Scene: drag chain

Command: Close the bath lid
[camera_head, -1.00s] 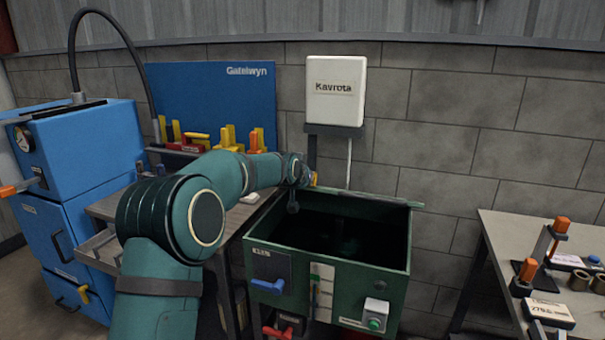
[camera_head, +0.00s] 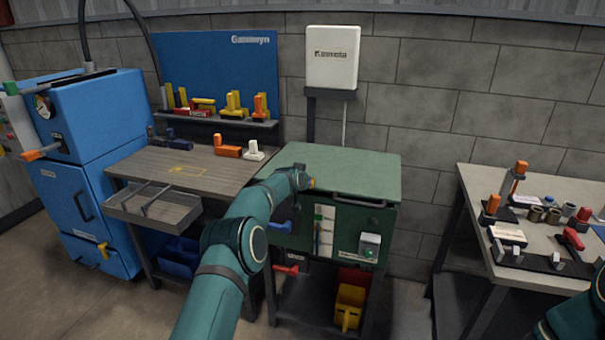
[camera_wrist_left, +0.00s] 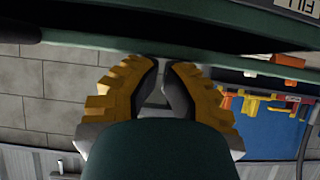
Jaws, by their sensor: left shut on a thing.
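The green bath lid (camera_head: 345,168) lies flat across the top of the green bath box (camera_head: 330,228) in the head view, and the inside of the bath is hidden. A dark bar handle (camera_head: 362,200) runs along the lid's front edge. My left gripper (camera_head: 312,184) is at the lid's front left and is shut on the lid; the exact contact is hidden. In the left wrist view, its yellow-padded fingers (camera_wrist_left: 163,75) are close together against the green edge. Part of my right arm shows at the lower right of the head view, but its gripper is out of view.
A wooden bench (camera_head: 185,168) with a wire tray stands to the left, beside a blue cabinet (camera_head: 75,150). A grey table (camera_head: 490,200) with small parts is at the right. A white Kavrota box (camera_head: 332,57) hangs on the wall behind.

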